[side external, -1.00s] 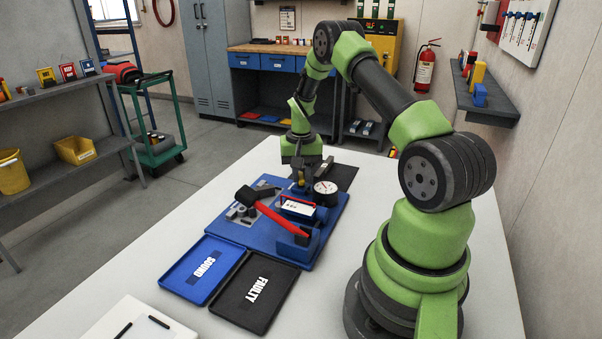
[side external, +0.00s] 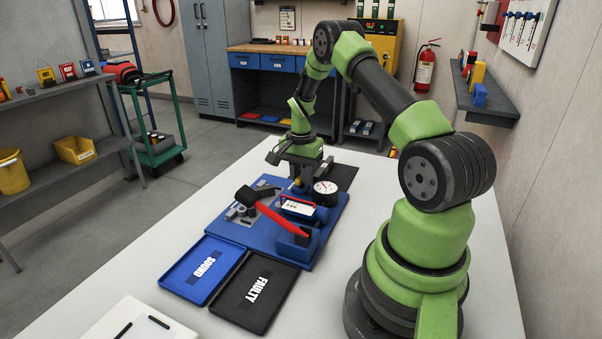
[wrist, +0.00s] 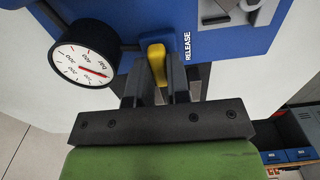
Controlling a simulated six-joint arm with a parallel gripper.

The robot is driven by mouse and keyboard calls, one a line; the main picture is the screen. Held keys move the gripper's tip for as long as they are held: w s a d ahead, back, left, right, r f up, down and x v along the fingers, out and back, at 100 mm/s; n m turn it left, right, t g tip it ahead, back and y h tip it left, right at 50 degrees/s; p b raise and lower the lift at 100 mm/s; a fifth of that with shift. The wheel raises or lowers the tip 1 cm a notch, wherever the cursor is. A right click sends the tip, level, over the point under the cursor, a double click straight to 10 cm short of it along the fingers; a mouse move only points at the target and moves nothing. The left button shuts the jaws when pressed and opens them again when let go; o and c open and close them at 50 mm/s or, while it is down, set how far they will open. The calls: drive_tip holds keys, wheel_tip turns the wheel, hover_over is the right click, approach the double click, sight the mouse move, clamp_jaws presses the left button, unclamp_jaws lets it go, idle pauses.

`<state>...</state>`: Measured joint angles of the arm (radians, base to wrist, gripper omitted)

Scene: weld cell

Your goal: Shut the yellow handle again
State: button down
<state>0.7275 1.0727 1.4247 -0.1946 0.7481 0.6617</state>
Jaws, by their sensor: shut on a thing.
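The yellow handle (wrist: 157,62) sits at the edge of the blue fixture, beside the word RELEASE, in the wrist view. My gripper (wrist: 158,78) is shut on it, with one dark finger on each side. In the side external view my gripper (side external: 299,172) is low at the far end of the blue fixture (side external: 225,228); there the handle is mostly hidden and small. A round white gauge (wrist: 85,62) with a red needle is left of the handle in the wrist view, and it also shows in the side view (side external: 325,187).
A red bar (side external: 281,217) with a black head lies across the fixture. A blue SOUND tray (side external: 172,277) and a black FAULTY tray (side external: 225,313) lie in front of it. White table surface is clear to the right of the fixture.

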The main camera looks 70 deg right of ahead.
idle(0.3)
drive_tip(key=c, duration=1.1)
unclamp_jaws()
drive_tip(key=shift+r, duration=0.1)
wheel_tip(320, 180, up, 10)
drive_tip(key=shift+f, duration=0.1)
